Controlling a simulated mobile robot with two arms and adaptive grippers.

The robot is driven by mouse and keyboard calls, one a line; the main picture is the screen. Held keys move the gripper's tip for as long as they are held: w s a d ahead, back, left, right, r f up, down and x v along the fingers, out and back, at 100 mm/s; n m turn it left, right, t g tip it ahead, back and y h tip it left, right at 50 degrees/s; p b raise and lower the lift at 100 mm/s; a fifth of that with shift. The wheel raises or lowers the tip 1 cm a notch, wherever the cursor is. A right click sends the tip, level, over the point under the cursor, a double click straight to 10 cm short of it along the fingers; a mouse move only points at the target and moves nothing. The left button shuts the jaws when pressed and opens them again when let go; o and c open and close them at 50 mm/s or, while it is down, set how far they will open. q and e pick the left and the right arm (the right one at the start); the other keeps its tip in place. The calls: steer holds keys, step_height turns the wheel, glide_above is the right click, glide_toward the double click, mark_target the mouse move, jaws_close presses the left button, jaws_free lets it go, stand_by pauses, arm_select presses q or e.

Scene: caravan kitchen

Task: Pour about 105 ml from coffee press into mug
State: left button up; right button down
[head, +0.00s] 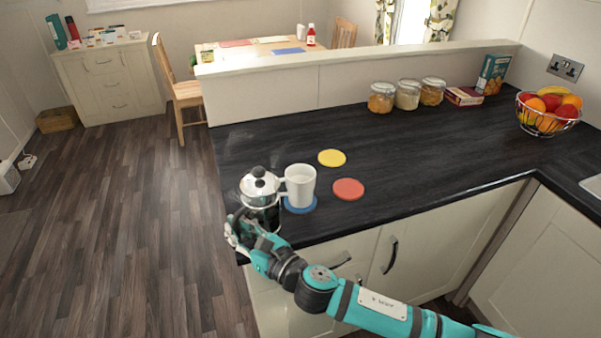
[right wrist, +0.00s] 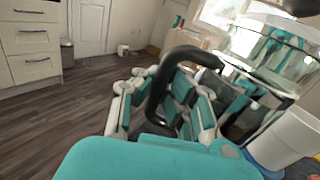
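The coffee press (head: 261,187), glass with a metal lid and dark contents, stands upright at the counter's front left corner. A white mug (head: 300,184) stands on a blue coaster (head: 302,206) just right of it. My right gripper (head: 240,232) is at the press's lower left side. In the right wrist view, the black press handle (right wrist: 157,92) lies between the fingers of my right gripper (right wrist: 160,88); whether they press on it is unclear. The glass and the mug (right wrist: 287,138) show at the right there. The mug's inside cannot be made out. My left gripper is out of view.
A yellow coaster (head: 331,158) and a red coaster (head: 348,189) lie right of the mug. Jars (head: 407,95), boxes (head: 492,75) and a fruit bowl (head: 547,112) stand farther back. The counter's middle is clear. Its left edge (head: 222,178) is close to the press.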

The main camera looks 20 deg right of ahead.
mark_target(254, 170)
steer(key=shift+r, duration=0.25)
steer(key=shift+w+d+r+m+p, duration=0.15)
steer(key=shift+d+r+m+p, duration=0.05)
steer(key=shift+r+m+p, duration=0.5)
steer(key=shift+w+d+r+m+p, duration=0.2)
steer(key=shift+d+r+m+p, duration=0.15)
steer(key=shift+r+m, duration=0.25)
steer(key=shift+w+d+r+m+p, duration=0.2)
steer(key=shift+r+m+p, duration=0.1)
steer(key=shift+r+m, duration=0.25)
steer(key=shift+w+d+r+m+p, duration=0.45)
steer(key=shift+d+r+m, duration=0.2)
steer(key=shift+m, duration=0.2)
steer(key=r+m+p, duration=0.1)
steer(key=w+d+r+m+p, duration=0.1)
steer(key=shift+w+d+r, duration=0.1)
steer(key=shift+d+r, duration=0.15)
steer(key=shift+r, duration=0.1)
steer(key=shift+w+d+r+m+g+p, duration=0.15)
steer(key=shift+r+m+p, duration=0.15)
steer(key=shift+r+m, duration=0.15)
steer(key=shift+w+d+r+m+g+p, duration=0.1)
steer(key=shift+d+r+m+p, duration=0.15)
steer(key=shift+r+m, duration=0.2)
steer(key=shift+w+d+r+m+g+p, duration=0.1)
steer(key=shift+r+m+p, duration=0.25)
steer(key=shift+m, duration=0.15)
steer(key=shift+w+d+r+m+p, duration=0.25)
steer(key=shift+r+m+p, duration=0.15)
steer(key=shift+r+m, duration=0.15)
